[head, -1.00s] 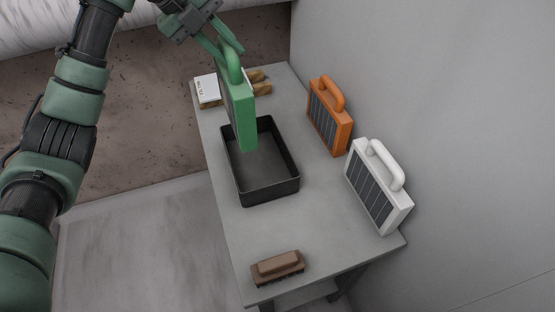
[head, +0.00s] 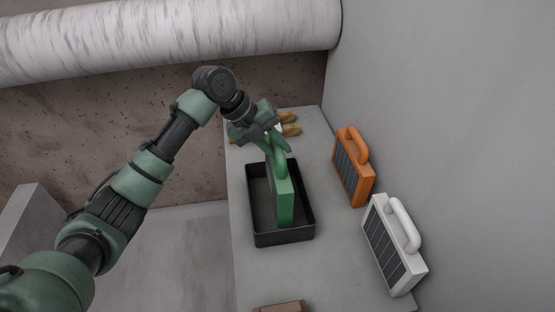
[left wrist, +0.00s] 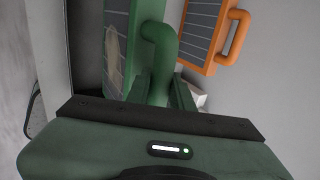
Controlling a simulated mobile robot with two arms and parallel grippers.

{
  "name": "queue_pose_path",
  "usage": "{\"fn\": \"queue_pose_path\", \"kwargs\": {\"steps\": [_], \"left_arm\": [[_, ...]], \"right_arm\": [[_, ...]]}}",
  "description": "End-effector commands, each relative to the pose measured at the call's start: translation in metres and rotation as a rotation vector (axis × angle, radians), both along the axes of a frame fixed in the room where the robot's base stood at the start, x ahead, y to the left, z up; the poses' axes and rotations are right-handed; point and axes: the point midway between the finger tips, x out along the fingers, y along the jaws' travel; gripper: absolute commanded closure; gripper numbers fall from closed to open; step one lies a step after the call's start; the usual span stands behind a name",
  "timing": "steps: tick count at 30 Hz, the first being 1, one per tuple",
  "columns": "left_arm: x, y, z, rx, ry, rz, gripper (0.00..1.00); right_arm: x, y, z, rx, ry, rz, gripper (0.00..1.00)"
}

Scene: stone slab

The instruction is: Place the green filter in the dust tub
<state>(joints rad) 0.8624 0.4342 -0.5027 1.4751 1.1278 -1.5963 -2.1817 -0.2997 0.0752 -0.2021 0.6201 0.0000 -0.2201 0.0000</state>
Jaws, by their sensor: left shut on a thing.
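The green filter (head: 282,200) is a flat upright block with a looped handle on top. My left gripper (head: 277,146) is shut on that handle. The filter hangs upright over or inside the black dust tub (head: 258,238); I cannot tell whether its lower edge touches the tub floor. In the left wrist view the green filter (left wrist: 150,35) and its handle are close in front of the fingers, with the dark tub wall (left wrist: 88,45) to its left. My right gripper is not in view.
An orange filter (head: 352,170) and a white filter (head: 392,248) stand right of the tub, along the wall. A brown brush (head: 280,307) is at the lower edge. Tan-tipped items (head: 290,124) lie behind the tub. The slab (head: 335,270) is bare between.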

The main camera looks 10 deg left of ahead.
Motion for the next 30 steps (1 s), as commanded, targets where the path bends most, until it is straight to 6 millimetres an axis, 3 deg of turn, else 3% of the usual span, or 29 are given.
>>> {"fn": "queue_pose_path", "kwargs": {"steps": [8, 14, 20, 21, 23, 30], "left_arm": [[0.001, 0.0, -0.02, -0.003, -0.001, 0.001, 1.0], [0.0, 0.0, -0.049, -0.002, 0.0, 0.002, 1.0], [0.001, 0.0, -0.052, -0.002, -0.004, 0.001, 1.0], [0.0, 0.0, -0.054, -0.001, -0.001, 0.001, 0.72], [0.001, 0.0, -0.054, -0.001, -0.001, 0.001, 0.56], [0.0, 0.0, -0.053, -0.001, -0.001, 0.001, 0.56]], "right_arm": [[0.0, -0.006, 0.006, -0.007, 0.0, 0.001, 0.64], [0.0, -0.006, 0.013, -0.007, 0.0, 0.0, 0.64], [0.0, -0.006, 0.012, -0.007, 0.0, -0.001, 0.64], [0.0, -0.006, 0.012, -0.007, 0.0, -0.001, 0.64], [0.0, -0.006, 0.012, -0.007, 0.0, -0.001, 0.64], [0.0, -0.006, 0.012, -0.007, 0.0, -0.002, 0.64]]}}
